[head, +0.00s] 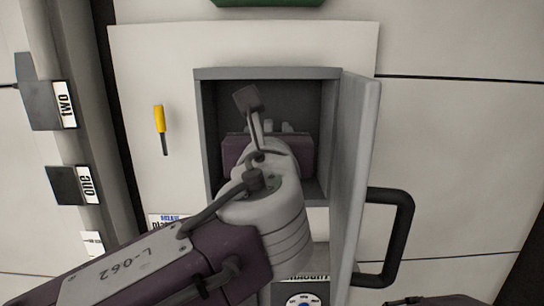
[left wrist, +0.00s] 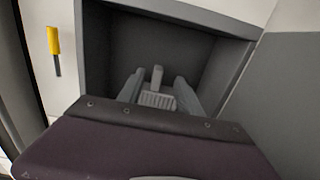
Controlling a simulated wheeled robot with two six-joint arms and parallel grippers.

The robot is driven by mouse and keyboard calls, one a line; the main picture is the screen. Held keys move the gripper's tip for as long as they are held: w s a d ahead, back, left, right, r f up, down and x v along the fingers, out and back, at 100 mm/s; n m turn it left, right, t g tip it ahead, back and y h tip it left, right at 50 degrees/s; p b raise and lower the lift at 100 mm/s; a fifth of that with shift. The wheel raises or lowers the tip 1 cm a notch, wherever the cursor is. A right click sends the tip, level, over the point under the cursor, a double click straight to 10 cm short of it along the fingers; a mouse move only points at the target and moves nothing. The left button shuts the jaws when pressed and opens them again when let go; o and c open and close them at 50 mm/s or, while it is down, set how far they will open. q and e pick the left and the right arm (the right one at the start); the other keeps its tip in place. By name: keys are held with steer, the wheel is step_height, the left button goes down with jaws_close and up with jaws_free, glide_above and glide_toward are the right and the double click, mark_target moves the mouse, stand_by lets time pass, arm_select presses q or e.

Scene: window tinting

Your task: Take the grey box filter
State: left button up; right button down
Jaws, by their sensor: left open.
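A small grey ribbed block with an upright post, which looks like the grey box filter (left wrist: 157,99), is inside the open cabinet (head: 207,140) in the left wrist view. My left gripper (head: 280,127) reaches into the cabinet. Its two grey fingers (left wrist: 158,88) are open, one on each side of the block. I cannot tell whether they touch it. In the head view my purple gripper body and wrist hide most of the block. My right gripper does not show.
The cabinet door (head: 357,170) stands open on the right, close to my arm. A black handle (head: 403,235) sticks out beyond it. A yellow-handled tool (head: 159,119) is on the panel to the left. Boxes labelled two (head: 43,107) and one (head: 66,186) are at far left.

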mark_target(268, 126)
arm_select(q)
steer(key=w, duration=0.2)
steer(key=shift+w+a+f, duration=0.25)
steer(key=shift+w+a, duration=0.05)
steer(key=shift+w, duration=0.1)
steer(key=w+p, duration=0.2)
steer(key=w, duration=0.3)
steer(key=shift+w+p, duration=0.15)
steer(key=shift+p, duration=0.2)
steer(key=shift+w+d, duration=0.1)
steer(key=shift+d, duration=0.1)
steer(key=shift+s+d, duration=0.2)
steer(key=shift+s, duration=0.05)
steer(key=shift+w+a+f, duration=0.1)
steer(key=shift+w+a, duration=0.15)
steer(key=shift+w, duration=0.2)
jaws_close()
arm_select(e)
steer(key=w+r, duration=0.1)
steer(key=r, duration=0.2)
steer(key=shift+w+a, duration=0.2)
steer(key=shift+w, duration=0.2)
arm_select(q)
steer(key=shift+s+d, duration=0.1)
steer(key=shift+s, duration=0.15)
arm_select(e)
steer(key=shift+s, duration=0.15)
arm_select(q)
steer(key=shift+w, duration=0.1)
